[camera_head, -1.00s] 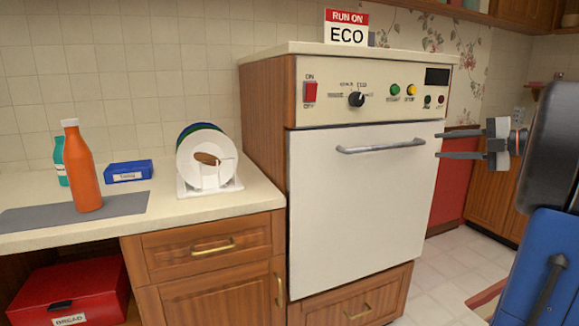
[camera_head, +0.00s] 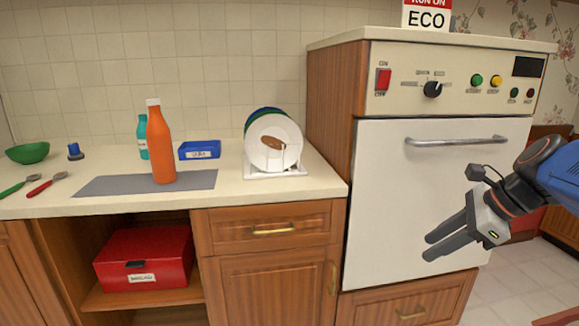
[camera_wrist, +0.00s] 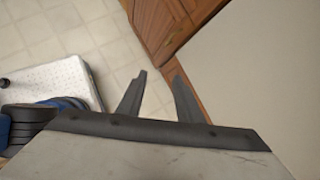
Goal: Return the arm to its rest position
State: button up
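My gripper (camera_head: 428,246) is at the right in the head view, in front of the white appliance door (camera_head: 425,205) and below its bar handle (camera_head: 456,141). It points down and to the left. Its two dark fingers are apart with nothing between them. The wrist view also shows the gripper (camera_wrist: 160,75), with a gap between the fingers, above the tiled floor. My blue arm comes in from the right edge, bent at the wrist. The white door is shut.
The counter (camera_head: 320,184) at left holds an orange bottle (camera_head: 160,147), a plate rack (camera_head: 275,174), a blue box (camera_head: 200,149) and a green bowl (camera_head: 27,152). A red bread box (camera_head: 145,257) sits on the shelf below. Wooden cabinet fronts (camera_wrist: 165,25) lie near the fingers.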

jog(key=s+a+f+n+h, duration=0.1)
jog(key=s+f+n, duration=0.4)
jog(key=n, duration=0.6)
jog(key=s+a+f+n+h, duration=0.1)
jog(key=s+f+n+h, duration=0.3)
jog(key=n, duration=0.8)
jog(key=shift+s+a+f, duration=0.25)
jog(key=shift+s+f, duration=1.05)
jog(key=shift+s, duration=0.85)
